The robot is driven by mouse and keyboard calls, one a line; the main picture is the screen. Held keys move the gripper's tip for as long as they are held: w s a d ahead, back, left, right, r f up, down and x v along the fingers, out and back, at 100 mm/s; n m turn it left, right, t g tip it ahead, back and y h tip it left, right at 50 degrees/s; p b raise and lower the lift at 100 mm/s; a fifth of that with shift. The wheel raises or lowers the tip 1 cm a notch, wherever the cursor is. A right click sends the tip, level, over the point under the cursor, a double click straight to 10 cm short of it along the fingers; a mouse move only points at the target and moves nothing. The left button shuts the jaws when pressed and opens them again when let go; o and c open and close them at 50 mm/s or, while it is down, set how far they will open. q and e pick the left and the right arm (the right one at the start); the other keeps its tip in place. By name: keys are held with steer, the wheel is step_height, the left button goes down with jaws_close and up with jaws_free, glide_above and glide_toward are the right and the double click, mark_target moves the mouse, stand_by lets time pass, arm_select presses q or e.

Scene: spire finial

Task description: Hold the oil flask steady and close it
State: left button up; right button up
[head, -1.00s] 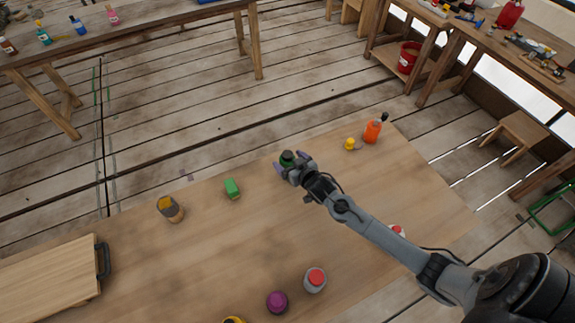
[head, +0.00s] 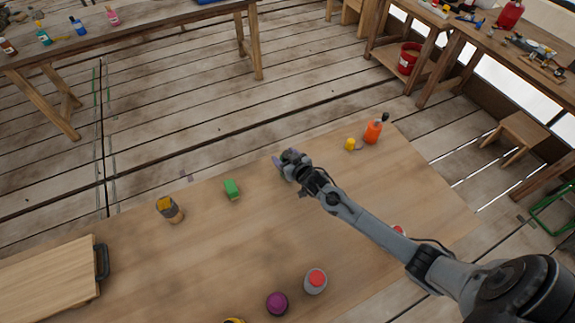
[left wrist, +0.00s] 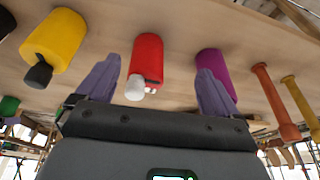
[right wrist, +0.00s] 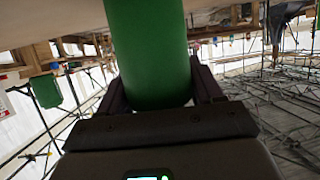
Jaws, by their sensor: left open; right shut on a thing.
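My right gripper (head: 283,163) is at the far edge of the wooden table (head: 350,215). It is shut on a green cylinder (right wrist: 150,50), which fills the space between the fingers in the right wrist view. No label shows which thing is the oil flask. My left gripper (left wrist: 155,90) is open and empty, outside the head view. A red bottle with a white tip (left wrist: 147,65) appears beyond and between its fingers.
A board (head: 50,270) lies at left. The table's middle is clear.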

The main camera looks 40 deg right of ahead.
steer(key=shift+c, duration=1.1)
steer(key=shift+r, duration=0.15)
steer(key=shift+r, duration=0.55)
step_height(320, 180, up, 3)
steer(key=shift+f+p, duration=0.2)
steer(key=shift+p, duration=0.15)
steer(key=s+d+r+p, duration=0.1)
steer(key=s+d+r, duration=0.4)
steer(key=d, duration=0.5)
step_height(320, 180, up, 2)
steer(key=shift+s+d, duration=0.15)
steer(key=shift+s, duration=0.1)
